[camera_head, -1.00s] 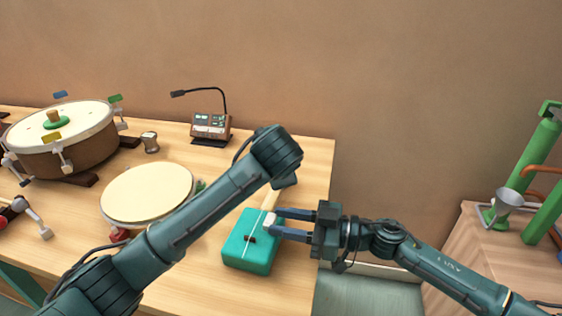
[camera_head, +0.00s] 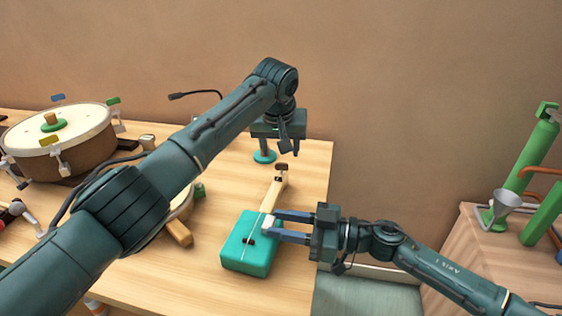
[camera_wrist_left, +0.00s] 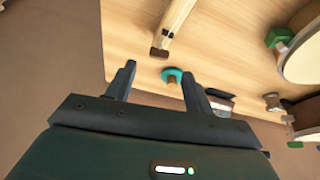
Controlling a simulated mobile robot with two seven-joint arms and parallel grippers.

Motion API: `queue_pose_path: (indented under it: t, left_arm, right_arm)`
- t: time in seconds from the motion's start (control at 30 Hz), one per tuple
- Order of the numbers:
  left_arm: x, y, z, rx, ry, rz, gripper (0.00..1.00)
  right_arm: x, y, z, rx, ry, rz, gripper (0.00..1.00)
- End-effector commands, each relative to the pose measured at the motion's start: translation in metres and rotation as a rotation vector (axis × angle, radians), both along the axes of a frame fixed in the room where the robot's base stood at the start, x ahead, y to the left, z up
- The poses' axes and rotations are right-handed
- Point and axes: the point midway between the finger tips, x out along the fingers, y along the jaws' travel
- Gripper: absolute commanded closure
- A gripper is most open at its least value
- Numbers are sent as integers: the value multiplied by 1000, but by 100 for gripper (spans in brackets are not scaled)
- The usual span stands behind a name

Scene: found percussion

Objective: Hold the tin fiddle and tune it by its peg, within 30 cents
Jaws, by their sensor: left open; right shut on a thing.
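The tin fiddle (camera_head: 246,257) is a teal box lying on the table, with a string and a pale wooden neck (camera_head: 272,195) pointing away. The neck's dark-tipped end also shows in the left wrist view (camera_wrist_left: 172,28). I cannot clearly make out the peg. My right gripper (camera_head: 272,224) is shut on the fiddle at a pale part where the neck meets the box. My left gripper (camera_head: 290,147) is open and empty, above and beyond the neck's end; its spread fingers show in the left wrist view (camera_wrist_left: 158,88).
A teal disc (camera_head: 264,157) with a post stands beyond the neck's end. A large drum (camera_head: 62,145) stands at the left; a lower round drum is mostly hidden behind my left arm. A wooden handle (camera_head: 179,233) lies left of the fiddle. The table's right edge is near the fiddle.

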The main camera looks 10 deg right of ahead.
Motion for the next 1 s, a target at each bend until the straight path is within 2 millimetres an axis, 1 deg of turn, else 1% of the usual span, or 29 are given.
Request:
queue_pose_path:
  t: [0.03,0.23,0.5,0.7,1.0]
  left_arm:
    - [4,-1,-11,3,3,1,47]
    - [16,-3,-41,3,1,1,47]
    - [23,-5,-55,1,2,-2,47]
    - [25,-5,-59,1,-2,-1,47]
    - [25,-4,-60,1,-3,-1,48]
  right_arm:
    - [0,0,0,0,0,0,98]
    - [0,0,0,0,1,0,98]
    - [0,0,0,0,1,1,98]
    - [0,0,0,0,1,1,98]
    - [-1,0,0,0,1,1,98]
